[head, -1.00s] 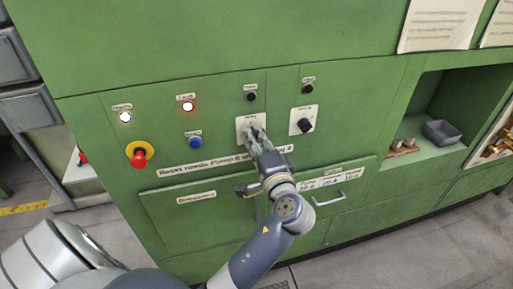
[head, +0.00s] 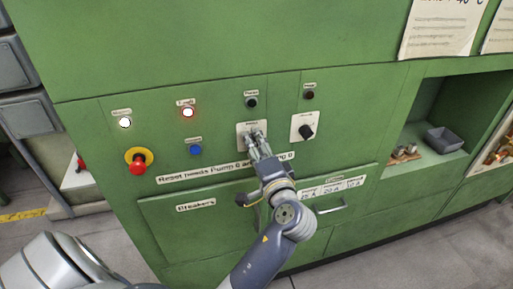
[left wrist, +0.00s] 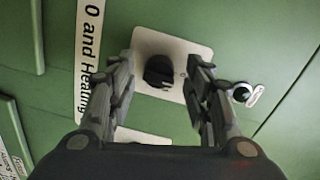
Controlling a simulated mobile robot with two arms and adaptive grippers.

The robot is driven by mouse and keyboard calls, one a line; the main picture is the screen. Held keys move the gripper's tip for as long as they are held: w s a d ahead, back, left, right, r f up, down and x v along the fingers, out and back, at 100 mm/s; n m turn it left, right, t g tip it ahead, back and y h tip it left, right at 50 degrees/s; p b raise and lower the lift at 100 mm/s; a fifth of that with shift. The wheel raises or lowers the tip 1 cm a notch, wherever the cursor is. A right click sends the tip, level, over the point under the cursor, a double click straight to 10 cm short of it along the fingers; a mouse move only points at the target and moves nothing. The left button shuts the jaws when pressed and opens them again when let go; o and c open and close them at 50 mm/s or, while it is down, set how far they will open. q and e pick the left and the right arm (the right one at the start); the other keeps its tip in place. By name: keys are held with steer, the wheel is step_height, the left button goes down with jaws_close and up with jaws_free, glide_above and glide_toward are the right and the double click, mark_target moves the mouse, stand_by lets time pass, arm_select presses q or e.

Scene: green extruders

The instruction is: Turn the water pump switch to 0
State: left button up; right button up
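Two rotary switches on white plates sit side by side on the green panel. My left gripper (head: 256,141) is in front of the left switch plate (head: 242,128) and hides much of it. In the left wrist view, a black knob (left wrist: 160,71) on a white plate (left wrist: 194,53) shows between the fingers of the left gripper (left wrist: 163,62). The fingers are open, with a gap on each side of the knob. The right switch (head: 305,130) is uncovered. The labels above both switches are too small to read. My right gripper is not in view.
A red emergency button (head: 138,162), a blue button (head: 195,149) and two lit lamps are left of the switches. A drawer handle (head: 331,208) is below. A grey bin (head: 444,140) stands in the right recess.

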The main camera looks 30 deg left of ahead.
arm_select(q)
steer(key=v, duration=0.7)
steer(key=shift+s+d, duration=0.15)
steer(key=shift+d, duration=0.1)
stand_by(0.4)
